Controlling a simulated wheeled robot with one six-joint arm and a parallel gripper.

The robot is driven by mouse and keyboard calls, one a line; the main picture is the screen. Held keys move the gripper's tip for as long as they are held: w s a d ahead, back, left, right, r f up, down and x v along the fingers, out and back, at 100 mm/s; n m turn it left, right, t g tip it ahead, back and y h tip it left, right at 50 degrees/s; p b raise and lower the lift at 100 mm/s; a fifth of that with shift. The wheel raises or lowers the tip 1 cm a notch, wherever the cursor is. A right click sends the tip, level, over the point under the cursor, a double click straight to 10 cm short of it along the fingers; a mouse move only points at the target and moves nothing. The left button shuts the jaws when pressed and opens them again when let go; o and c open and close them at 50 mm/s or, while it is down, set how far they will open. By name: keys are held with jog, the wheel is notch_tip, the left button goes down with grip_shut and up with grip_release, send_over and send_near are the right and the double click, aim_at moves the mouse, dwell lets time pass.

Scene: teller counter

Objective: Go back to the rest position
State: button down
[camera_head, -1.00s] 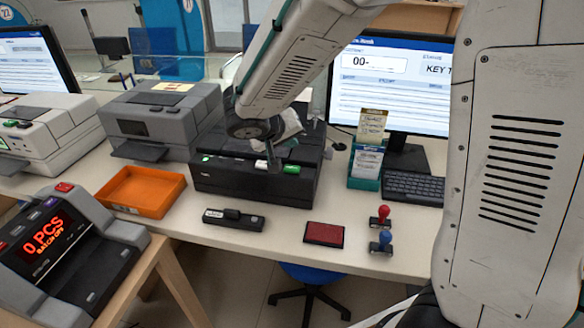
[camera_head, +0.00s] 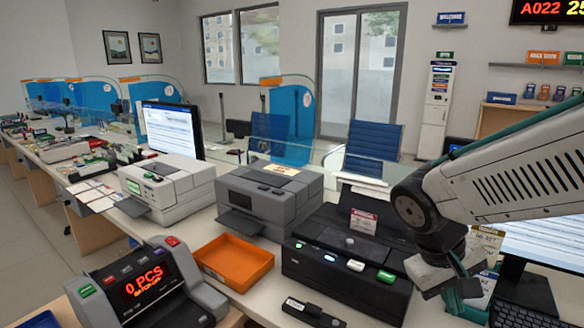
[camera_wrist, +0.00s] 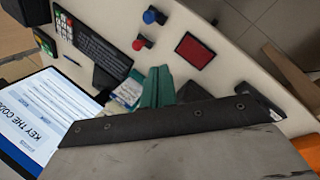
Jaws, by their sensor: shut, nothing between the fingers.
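My gripper (camera_head: 452,282) is at the right of the head view, at the end of my bent arm. It is shut and empty. It hangs just right of the black machine (camera_head: 340,290) with lit white and green buttons, and in front of the teal brochure holder (camera_head: 462,304), partly covering it. I cannot tell its exact height above the counter. In the wrist view the teal holder (camera_wrist: 152,88) shows past a dark edge, and the fingertips cannot be made out.
An orange tray (camera_head: 233,262), a grey machine (camera_head: 268,200) and a counter display reading 0 PCS (camera_head: 147,283) stand left. A monitor (camera_head: 550,245) and keyboard (camera_head: 520,314) are right. The wrist view shows a red pad (camera_wrist: 195,50), red stamp (camera_wrist: 139,42) and blue stamp (camera_wrist: 150,17).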

jog(key=s+r+m+t+y, duration=0.1)
jog(key=s+r+y, duration=0.3)
jog(key=s, duration=0.7)
jog(key=shift+s+r+m+t+y, duration=0.2)
jog(key=shift+r+m+t+y, duration=0.15)
jog(key=shift+r, duration=0.65)
jog(key=shift+a, duration=0.1)
dwell(2.8)
